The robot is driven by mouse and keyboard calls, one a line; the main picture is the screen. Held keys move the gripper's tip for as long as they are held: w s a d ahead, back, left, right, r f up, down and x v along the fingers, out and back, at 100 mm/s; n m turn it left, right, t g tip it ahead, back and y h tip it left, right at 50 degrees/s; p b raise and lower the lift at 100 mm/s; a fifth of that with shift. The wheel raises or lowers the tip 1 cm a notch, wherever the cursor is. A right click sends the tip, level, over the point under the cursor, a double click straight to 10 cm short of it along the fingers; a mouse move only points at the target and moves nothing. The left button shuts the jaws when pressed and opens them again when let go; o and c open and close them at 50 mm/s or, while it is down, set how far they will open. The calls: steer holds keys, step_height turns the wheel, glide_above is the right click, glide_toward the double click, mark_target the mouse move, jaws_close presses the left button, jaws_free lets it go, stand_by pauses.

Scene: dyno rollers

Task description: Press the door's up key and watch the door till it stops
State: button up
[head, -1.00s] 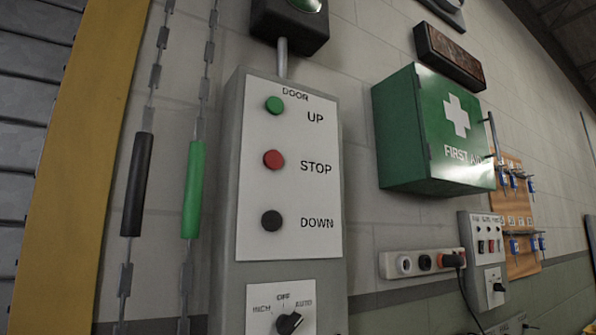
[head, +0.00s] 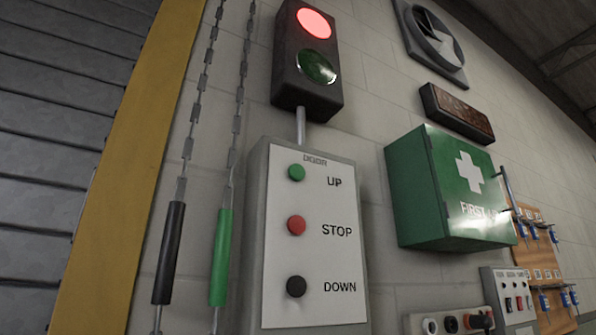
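The door control box (head: 258,210) hangs on the wall in the middle of the head view. Its white panel bears a green UP key (head: 296,172), a red STOP key (head: 296,225) and a black DOWN key (head: 296,286). Above it a signal box shows a lit red lamp (head: 314,23) and an unlit green lamp (head: 317,67). The slatted grey door (head: 60,130) fills the left side behind a yellow post; its bottom edge is out of view. My gripper is not in view.
A black-handled chain (head: 168,250) and a green-handled chain (head: 221,255) hang left of the box. A green first aid cabinet (head: 415,190) juts out at the right. A socket strip, a small switch box and a key board (head: 540,260) are lower right.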

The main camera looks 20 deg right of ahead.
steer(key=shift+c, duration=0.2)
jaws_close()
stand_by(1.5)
